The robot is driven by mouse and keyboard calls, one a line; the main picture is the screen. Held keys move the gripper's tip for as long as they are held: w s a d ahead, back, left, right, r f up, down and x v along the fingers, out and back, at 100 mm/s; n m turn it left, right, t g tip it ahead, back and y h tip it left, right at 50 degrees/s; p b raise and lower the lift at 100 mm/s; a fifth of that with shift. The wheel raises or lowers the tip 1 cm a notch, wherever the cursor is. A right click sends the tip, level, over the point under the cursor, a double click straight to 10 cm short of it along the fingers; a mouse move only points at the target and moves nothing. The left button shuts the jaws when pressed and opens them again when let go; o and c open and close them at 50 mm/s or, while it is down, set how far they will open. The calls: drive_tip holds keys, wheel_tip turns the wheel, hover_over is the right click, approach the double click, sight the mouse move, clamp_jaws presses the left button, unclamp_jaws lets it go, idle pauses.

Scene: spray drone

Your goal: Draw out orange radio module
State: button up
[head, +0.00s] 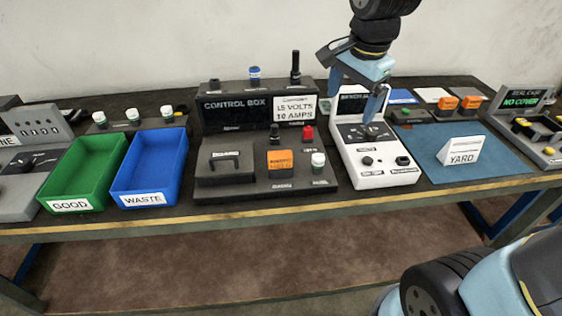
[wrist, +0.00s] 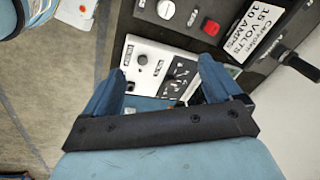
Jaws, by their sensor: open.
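An orange module (head: 279,160) sits seated in the front of the dark control box (head: 222,190), between a black handle and a white-capped part. Two more orange blocks, a left one (head: 447,105) and a right one (head: 471,103), stand in a dark rack at the back right. I cannot read which is the radio module. My gripper (head: 372,106) is open and points down above the white bench unit (head: 385,180), right of the control box. In the wrist view my gripper (wrist: 163,72) shows nothing held between its fingers. No orange module shows clearly there.
A green GOOD bin (head: 70,205) and a blue WASTE bin (head: 142,199) stand left, both empty. A blue mat (head: 500,168) with a YARD sign (head: 461,152) lies right.

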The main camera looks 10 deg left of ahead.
sight(280, 154)
drive_tip(key=a+f+m, duration=0.2)
drive_tip(key=a+f, duration=0.1)
drive_tip(key=a, duration=0.2)
drive_tip(key=a+f+m+g, duration=0.1)
drive_tip(key=a+f+m, duration=0.1)
drive_tip(key=a, duration=0.3)
drive_tip(key=a+f+m+g, duration=0.1)
drive_tip(key=a+f+m, duration=0.1)
drive_tip(key=a+f, duration=0.1)
drive_tip(key=shift+w+a+f+h, duration=0.1)
drive_tip(key=shift+a+f+h, duration=0.1)
drive_tip(key=shift+a, duration=0.25)
drive_tip(key=shift+w+a+f+h, duration=0.1)
drive_tip(key=shift+a+f, duration=0.1)
drive_tip(key=shift+a, duration=0.25)
drive_tip(key=shift+f, duration=0.1)
drive_tip(key=shift+f, duration=4.35)
drive_tip(key=shift+c, duration=0.2)
clamp_jaws()
drive_tip(key=shift+r, duration=0.1)
